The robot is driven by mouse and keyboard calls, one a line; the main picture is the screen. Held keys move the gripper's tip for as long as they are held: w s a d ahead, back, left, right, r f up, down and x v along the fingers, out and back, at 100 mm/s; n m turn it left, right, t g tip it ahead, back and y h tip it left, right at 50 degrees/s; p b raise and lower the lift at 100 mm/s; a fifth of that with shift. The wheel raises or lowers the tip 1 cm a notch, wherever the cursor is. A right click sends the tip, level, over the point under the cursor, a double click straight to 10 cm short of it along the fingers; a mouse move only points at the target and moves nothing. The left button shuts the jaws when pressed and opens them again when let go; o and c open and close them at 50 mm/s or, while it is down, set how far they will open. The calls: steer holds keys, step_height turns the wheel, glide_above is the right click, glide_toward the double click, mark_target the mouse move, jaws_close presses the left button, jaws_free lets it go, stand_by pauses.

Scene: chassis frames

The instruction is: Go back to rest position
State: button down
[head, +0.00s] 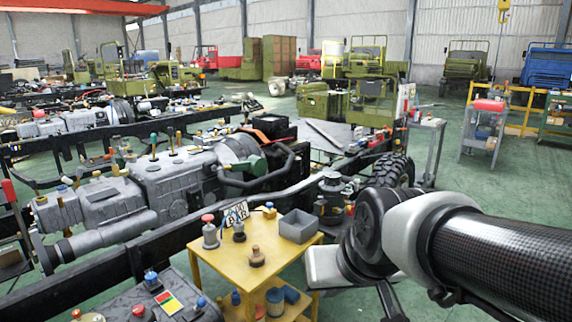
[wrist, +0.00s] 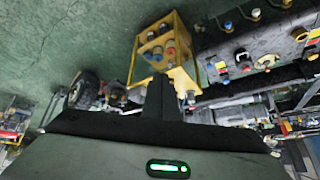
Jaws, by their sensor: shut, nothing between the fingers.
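My gripper (wrist: 161,84) shows in the wrist view as dark fingers closed together at the middle, with nothing between them. In the head view my arm reaches in from the right edge and bends down in front of the chassis; the fingertips are not clear there. The yellow table (head: 208,262) is left of my arm in the head view. In the wrist view the yellow table (wrist: 134,62) appears turned over, beyond the fingers, and they look apart from it.
A grey bin (head: 298,227), a red-topped part (head: 209,233) and a brown-knobbed part (head: 257,258) stand on the yellow table. A chassis with a grey engine (head: 175,187) lies behind it. A wheel (head: 392,172) is beyond my arm. Green floor (head: 450,185) is open at right.

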steer(key=s+d+r+m+g+h, duration=0.1)
steer(key=s+d+m+h, duration=0.1)
steer(key=s+d, duration=0.6)
step_height(320, 180, up, 19)
steer(key=a+p, duration=0.1)
steer(key=p, duration=1.8)
steer(key=shift+s+a+n, duration=0.3)
steer(key=shift+s, duration=0.05)
